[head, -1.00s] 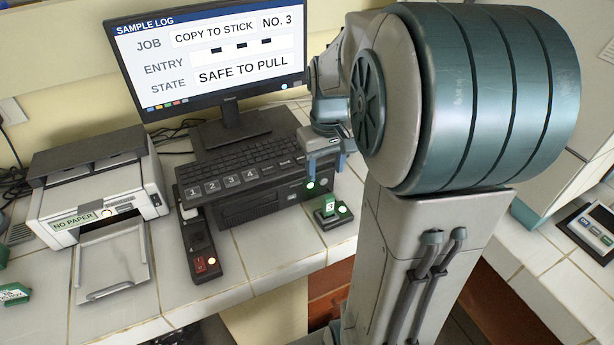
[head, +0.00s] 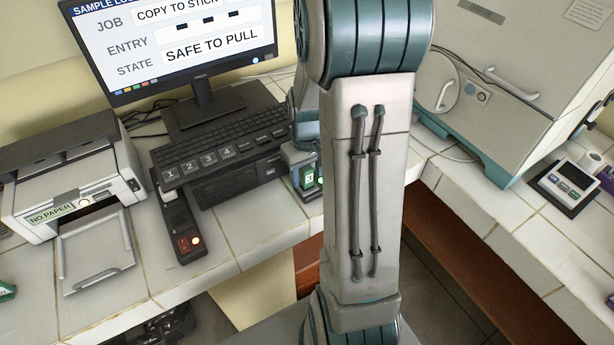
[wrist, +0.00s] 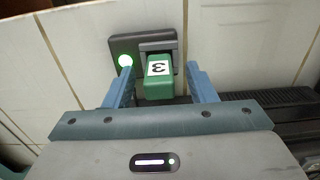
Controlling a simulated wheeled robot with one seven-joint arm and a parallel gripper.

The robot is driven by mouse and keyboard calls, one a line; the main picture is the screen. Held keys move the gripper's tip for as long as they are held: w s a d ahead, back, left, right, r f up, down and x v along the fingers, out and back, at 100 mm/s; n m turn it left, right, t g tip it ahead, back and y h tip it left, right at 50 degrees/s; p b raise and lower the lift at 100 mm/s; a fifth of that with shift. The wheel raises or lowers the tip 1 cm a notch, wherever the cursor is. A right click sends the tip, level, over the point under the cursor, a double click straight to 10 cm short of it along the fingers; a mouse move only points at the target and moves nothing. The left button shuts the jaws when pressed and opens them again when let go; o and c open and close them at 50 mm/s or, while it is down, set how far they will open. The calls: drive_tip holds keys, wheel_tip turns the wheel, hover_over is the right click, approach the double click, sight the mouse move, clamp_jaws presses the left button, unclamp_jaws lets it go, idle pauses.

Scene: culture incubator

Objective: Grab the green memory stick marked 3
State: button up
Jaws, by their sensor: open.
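The green memory stick marked 3 (wrist: 158,86) sits in a small dark dock (wrist: 145,46) with a lit green light beside it. In the head view the stick (head: 309,177) is partly hidden behind my arm, on the counter at the right end of the computer. My gripper (wrist: 160,84) is open, with a blue finger on each side of the stick's near end. Gaps show between the fingers and the stick. The monitor (head: 175,45) reads SAFE TO PULL.
The keyboard (head: 220,147) lies on the dark computer case (head: 245,178), left of the dock. A dark switch strip (head: 180,225) and a printer (head: 75,190) stand further left. An incubator (head: 500,80) and a small scale-like device (head: 568,185) are at the right.

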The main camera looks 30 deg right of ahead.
drive_tip(key=shift+f, duration=1.2)
clamp_jaws()
drive_tip(key=shift+r, duration=0.1)
